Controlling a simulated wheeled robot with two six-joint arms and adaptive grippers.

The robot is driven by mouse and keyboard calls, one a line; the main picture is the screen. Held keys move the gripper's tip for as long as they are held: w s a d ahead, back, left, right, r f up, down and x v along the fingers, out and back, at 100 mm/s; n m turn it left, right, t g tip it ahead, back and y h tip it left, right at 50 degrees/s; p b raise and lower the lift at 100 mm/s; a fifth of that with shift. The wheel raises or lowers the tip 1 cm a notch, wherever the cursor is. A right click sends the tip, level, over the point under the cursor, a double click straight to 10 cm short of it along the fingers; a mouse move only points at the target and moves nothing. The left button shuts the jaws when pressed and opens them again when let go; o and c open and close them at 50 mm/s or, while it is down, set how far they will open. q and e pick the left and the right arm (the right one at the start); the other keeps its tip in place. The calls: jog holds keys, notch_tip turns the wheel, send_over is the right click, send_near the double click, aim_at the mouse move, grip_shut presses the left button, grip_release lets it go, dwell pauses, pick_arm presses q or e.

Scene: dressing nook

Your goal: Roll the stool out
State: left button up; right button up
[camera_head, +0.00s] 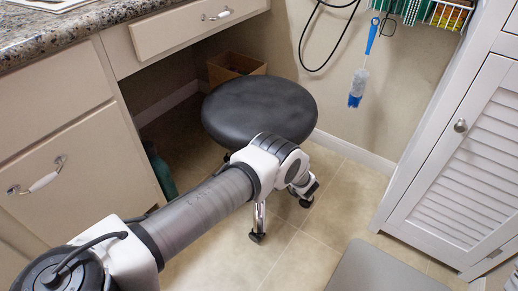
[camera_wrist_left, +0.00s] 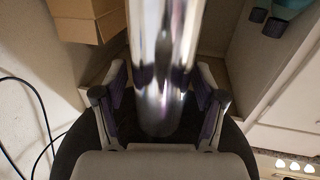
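The stool has a round black seat (camera_head: 260,108) and stands on the tiled floor in front of the counter's knee space. Part of its chrome legs and casters shows below the seat. My left arm reaches across to the stool's near side, and its gripper is hidden in the head view. In the left wrist view, my left gripper (camera_wrist_left: 160,88) has its fingers open on either side of the stool's chrome post (camera_wrist_left: 162,45). The fingers are close to the post, with no clear contact. The dark seat underside also shows there. My right gripper is not in view.
A cardboard box (camera_head: 236,67) sits behind the stool under the counter (camera_head: 75,38). A white louvered cabinet (camera_head: 465,155) stands at right. A blue-handled brush (camera_head: 362,70) and a black cable hang by the wall.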

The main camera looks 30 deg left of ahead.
pick_arm(q)
jog(key=v, duration=1.2)
